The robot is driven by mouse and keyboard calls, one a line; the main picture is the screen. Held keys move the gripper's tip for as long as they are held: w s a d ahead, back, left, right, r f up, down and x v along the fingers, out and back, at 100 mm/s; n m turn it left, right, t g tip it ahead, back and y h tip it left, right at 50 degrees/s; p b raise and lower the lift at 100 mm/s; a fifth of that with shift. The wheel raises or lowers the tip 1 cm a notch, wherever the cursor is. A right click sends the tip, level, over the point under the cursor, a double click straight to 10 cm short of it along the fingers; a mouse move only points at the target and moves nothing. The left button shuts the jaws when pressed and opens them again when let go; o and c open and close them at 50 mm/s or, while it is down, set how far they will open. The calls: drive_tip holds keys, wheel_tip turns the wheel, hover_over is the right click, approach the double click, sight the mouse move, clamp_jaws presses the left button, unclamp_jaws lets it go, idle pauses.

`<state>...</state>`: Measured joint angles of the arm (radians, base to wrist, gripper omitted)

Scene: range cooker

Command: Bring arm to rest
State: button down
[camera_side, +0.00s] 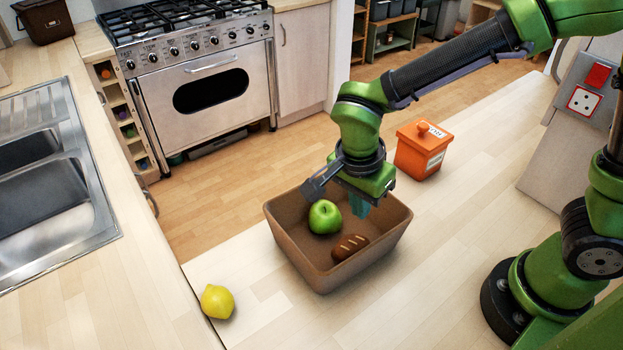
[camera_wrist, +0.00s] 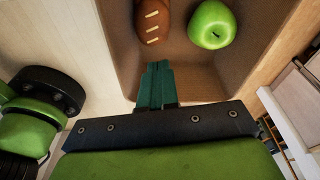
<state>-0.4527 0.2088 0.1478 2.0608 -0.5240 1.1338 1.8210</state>
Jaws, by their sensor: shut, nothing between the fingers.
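My gripper (camera_side: 359,208) is over the back right part of a brown basket (camera_side: 318,275), its teal fingers pointing down. In the wrist view the fingers (camera_wrist: 157,68) are together with nothing between them. A green apple (camera_side: 324,217) lies in the basket, left of the fingers; it also shows in the wrist view (camera_wrist: 211,25). A brown bread loaf (camera_side: 350,247) with pale slashes lies in the basket toward the front; it also shows in the wrist view (camera_wrist: 152,20). I cannot tell how far the fingertips are above the basket floor.
A yellow lemon (camera_side: 217,301) lies on the counter, left of the basket. An orange lidded box (camera_side: 422,149) stands behind the basket to the right. A sink (camera_side: 45,185) and a range cooker (camera_side: 200,88) are farther left and back. The counter in front of the basket is clear.

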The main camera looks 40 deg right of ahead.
drive_tip(key=a, duration=0.3)
drive_tip(key=shift+s, duration=0.25)
drive_tip(key=shift+s+a+f+n, duration=0.1)
drive_tip(key=shift+a+n, duration=0.15)
drive_tip(key=shift+n, duration=0.65)
drive_tip(key=n, duration=0.2)
drive_tip(key=s+d+n+y, duration=0.1)
drive_tip(key=n, duration=0.1)
drive_tip(key=shift+d+r, duration=0.1)
drive_tip(key=shift+r, duration=0.25)
drive_tip(key=s+d+r+n+t+y, duration=0.3)
drive_tip(key=d+r+n+t, duration=0.3)
drive_tip(key=d+r, duration=0.7)
drive_tip(key=shift+s+d+t, duration=0.5)
drive_tip(key=shift+d, duration=0.45)
